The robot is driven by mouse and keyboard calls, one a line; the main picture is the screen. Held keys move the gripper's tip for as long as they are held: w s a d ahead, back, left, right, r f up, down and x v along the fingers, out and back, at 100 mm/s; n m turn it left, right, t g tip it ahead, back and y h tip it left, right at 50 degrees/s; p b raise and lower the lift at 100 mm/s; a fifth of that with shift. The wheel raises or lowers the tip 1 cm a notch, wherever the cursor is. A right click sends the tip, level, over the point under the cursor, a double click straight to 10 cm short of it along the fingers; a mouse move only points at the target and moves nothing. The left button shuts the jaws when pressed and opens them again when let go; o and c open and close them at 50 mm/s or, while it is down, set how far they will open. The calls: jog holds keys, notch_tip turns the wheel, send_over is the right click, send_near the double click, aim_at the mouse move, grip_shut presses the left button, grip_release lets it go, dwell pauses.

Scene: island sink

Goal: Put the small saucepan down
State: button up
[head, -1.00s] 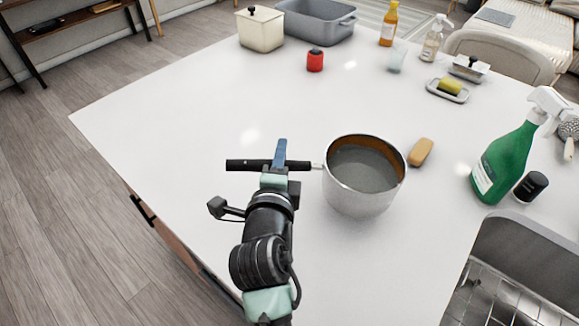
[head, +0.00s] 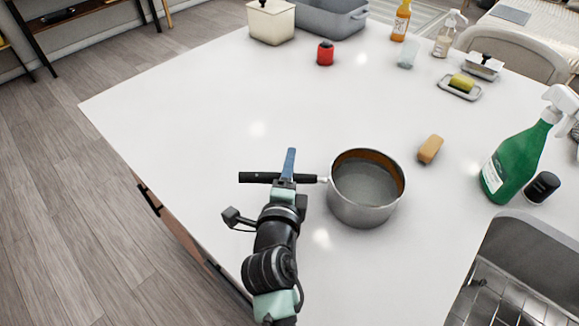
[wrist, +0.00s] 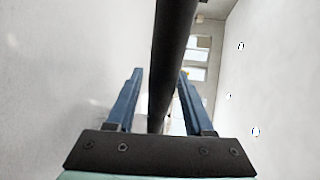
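The small saucepan (head: 362,210) is a silvery steel pot with a brown inner rim and a grey inside. It is upright over the white island top, left of the sink. It looks at or very near the surface; contact under its base cannot be seen. Its black handle (head: 258,178) points left and also crosses the wrist view (wrist: 172,60). My gripper (head: 289,165) is at the handle. In the wrist view its blue fingers (wrist: 160,78) stand either side of the handle, with a visible gap at the left finger, so they look open around it.
A tan sponge (head: 430,149) lies right of the pan. A green spray bottle (head: 515,160) and black-capped jar (head: 541,188) stand by the sink (head: 520,250). A red can (head: 325,54) stands behind. The white top (head: 200,120) left of the pan is clear.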

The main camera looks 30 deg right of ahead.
jog(key=shift+r, duration=0.1)
jog(key=b+v, duration=0.3)
jog(key=v, duration=0.8)
jog(key=w+a+r+n+t+y, duration=0.1)
jog(key=w+a+r+n+t, duration=0.2)
jog(key=r, duration=0.5)
jog(key=a+r+n+t+y, duration=0.1)
jog(key=r+n+t, duration=0.1)
jog(key=r+n, duration=0.5)
jog(key=w+a+r+n+t+y, duration=0.1)
jog(key=w+a+r+n+t, duration=0.15)
jog(key=r, duration=0.75)
jog(key=s+a+r+n+t+y, duration=0.2)
jog(key=s+r+n, duration=0.1)
jog(key=r, duration=0.3)
jog(key=s+a+r+n+t+y, duration=0.1)
jog(key=s+a+r+n+t, duration=0.1)
jog(key=r+n, duration=0.3)
jog(key=s+a+r+n+t+y, duration=0.2)
jog(key=s+r+n, duration=0.2)
jog(key=r, duration=0.5)
jog(key=shift+a+t+y, duration=0.2)
jog(key=shift+t+y, duration=0.1)
jog(key=shift+t, duration=0.05)
jog(key=shift+n, duration=0.25)
